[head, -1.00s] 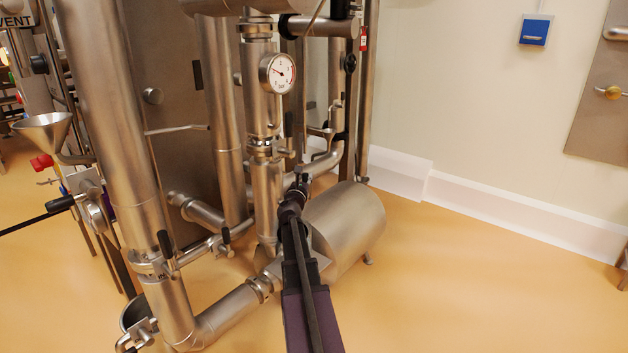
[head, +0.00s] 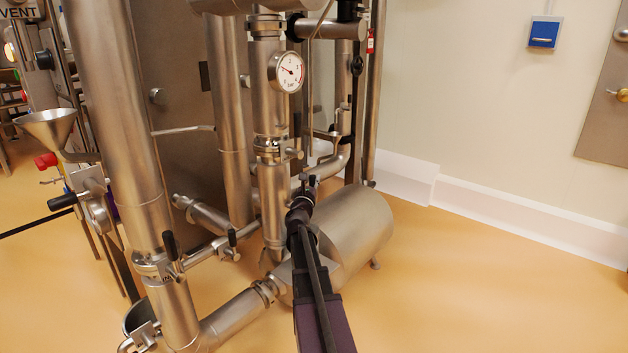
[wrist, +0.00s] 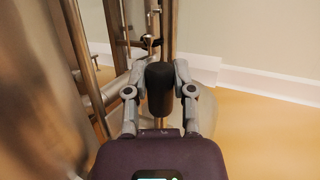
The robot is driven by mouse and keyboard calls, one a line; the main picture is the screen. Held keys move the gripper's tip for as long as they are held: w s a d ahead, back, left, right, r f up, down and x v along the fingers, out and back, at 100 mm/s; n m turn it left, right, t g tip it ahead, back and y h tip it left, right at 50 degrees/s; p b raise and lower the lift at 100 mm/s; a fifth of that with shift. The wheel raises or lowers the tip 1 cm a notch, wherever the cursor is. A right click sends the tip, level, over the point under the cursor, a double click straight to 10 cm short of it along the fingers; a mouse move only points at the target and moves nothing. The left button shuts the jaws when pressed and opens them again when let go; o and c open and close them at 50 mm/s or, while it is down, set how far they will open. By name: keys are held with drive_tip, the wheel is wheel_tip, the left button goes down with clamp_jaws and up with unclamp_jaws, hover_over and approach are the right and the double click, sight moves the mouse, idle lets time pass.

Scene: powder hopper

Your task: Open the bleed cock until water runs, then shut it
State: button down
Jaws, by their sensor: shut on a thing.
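My gripper (wrist: 160,92) is shut on a black cylindrical handle (wrist: 159,80), with one grey finger on each side of it in the wrist view. In the head view my gripper (head: 309,184) is small and sits beside the central vertical steel pipe (head: 272,200), in front of the pipework and above the horizontal steel drum (head: 355,225). The held handle is mostly hidden there, and I cannot tell for sure whether it belongs to the bleed cock. I see no running water. The cock's outlet cannot be made out.
A round dial gauge (head: 287,72) is on the central pipe. A black-handled valve (head: 170,245) and a steel funnel (head: 47,127) stand to the left. A blue wall box (head: 543,33) hangs at right. The orange floor (head: 480,290) at right is clear.

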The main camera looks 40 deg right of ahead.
drive_tip(key=shift+a, duration=0.4)
idle(0.4)
drive_tip(key=c, duration=0.6)
unclamp_jaws()
drive_tip(key=shift+w, duration=0.1)
drive_tip(key=shift+o, duration=0.8)
drive_tip(key=shift+d, duration=0.1)
drive_tip(key=shift+d, duration=0.1)
